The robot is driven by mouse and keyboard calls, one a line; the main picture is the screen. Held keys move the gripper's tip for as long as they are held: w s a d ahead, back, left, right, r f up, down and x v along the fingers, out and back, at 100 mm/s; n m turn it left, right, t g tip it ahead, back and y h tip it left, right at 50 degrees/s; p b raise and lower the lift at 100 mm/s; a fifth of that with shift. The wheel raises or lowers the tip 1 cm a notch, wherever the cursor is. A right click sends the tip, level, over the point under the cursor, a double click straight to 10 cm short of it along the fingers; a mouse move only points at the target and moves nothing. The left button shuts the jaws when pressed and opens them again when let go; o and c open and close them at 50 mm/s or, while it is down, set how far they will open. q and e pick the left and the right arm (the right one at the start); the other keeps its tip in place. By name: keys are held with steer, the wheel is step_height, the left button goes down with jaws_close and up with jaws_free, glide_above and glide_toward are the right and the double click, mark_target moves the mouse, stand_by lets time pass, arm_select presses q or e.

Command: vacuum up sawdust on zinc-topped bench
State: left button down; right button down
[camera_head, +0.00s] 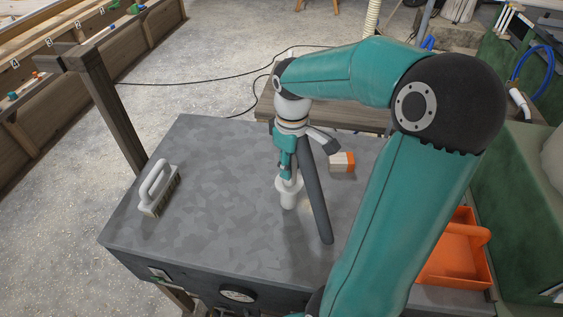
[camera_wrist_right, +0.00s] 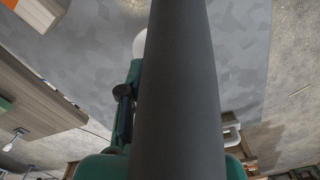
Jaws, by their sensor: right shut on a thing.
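The zinc-topped bench (camera_head: 215,218) has a mottled grey top and fills the middle of the head view. My right gripper (camera_head: 294,158) is over its right half, shut on a dark grey tube (camera_head: 315,200), which looks like the vacuum's wand. The tube slants down, its lower end at or just above the top; contact cannot be told. It also fills the middle of the right wrist view (camera_wrist_right: 178,90), hiding much of the bench. A white rounded piece (camera_head: 289,199) shows below the gripper. Sawdust on the bench cannot be clearly made out. My left gripper is out of view.
A white-handled brush (camera_head: 157,188) stands on the bench's left. An orange-and-white block (camera_head: 342,161) lies behind the tube. An orange bin (camera_head: 455,262) is at the right. A wooden post (camera_head: 115,122) rises at the back left. Dark cables cross the floor. The bench's middle is clear.

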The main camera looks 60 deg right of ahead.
steer(key=shift+s+d+b, duration=0.55)
steer(key=shift+s+d, duration=0.3)
steer(key=shift+s, duration=1.95)
step_height(320, 180, up, 7)
steer(key=p, duration=0.6)
